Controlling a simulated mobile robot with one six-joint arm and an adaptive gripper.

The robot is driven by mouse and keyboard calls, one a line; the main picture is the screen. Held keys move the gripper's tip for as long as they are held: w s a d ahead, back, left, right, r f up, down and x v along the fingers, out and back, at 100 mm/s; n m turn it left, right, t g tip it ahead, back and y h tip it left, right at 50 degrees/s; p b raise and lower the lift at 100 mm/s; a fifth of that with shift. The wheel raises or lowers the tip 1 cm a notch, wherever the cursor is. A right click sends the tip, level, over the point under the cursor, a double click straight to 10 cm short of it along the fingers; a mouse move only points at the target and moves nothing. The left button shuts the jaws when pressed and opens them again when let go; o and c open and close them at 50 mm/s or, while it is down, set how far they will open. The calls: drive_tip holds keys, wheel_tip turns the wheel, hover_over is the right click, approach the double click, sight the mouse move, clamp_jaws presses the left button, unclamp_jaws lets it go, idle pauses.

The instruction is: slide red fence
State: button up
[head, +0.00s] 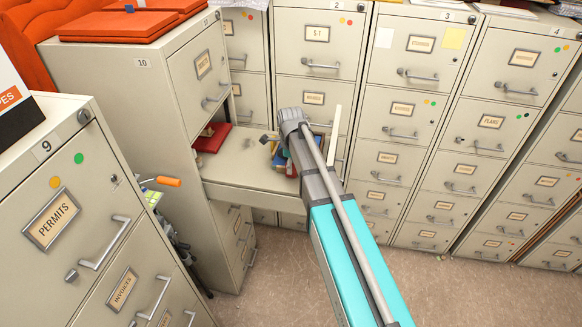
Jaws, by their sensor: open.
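A pulled-out drawer (245,182) extends from the cabinet marked 10. Small blue, yellow and red items (281,158) sit at the drawer's right, partly hidden by my arm. My gripper (268,138) shows only as a small dark part left of my wrist, over the drawer and right of the red piece. It is open, and I see nothing held in it.
Cabinet 9 (75,215) stands at the front left. A row of cream cabinets (400,110) closes off the back and right. An orange-handled item (168,181) sticks out between cabinets 9 and 10. Orange-red folders (118,27) lie on cabinet 10. The brown floor (270,285) is clear.

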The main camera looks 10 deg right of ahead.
clamp_jaws()
idle(0.3)
drive_tip(key=shift+s+a, duration=0.3)
drive_tip(key=shift+s, duration=0.55)
drive_tip(key=shift+s+a, duration=0.3)
drive_tip(key=shift+s, duration=0.55)
drive_tip(key=shift+s+a, duration=0.3)
drive_tip(key=shift+s, duration=0.55)
unclamp_jaws()
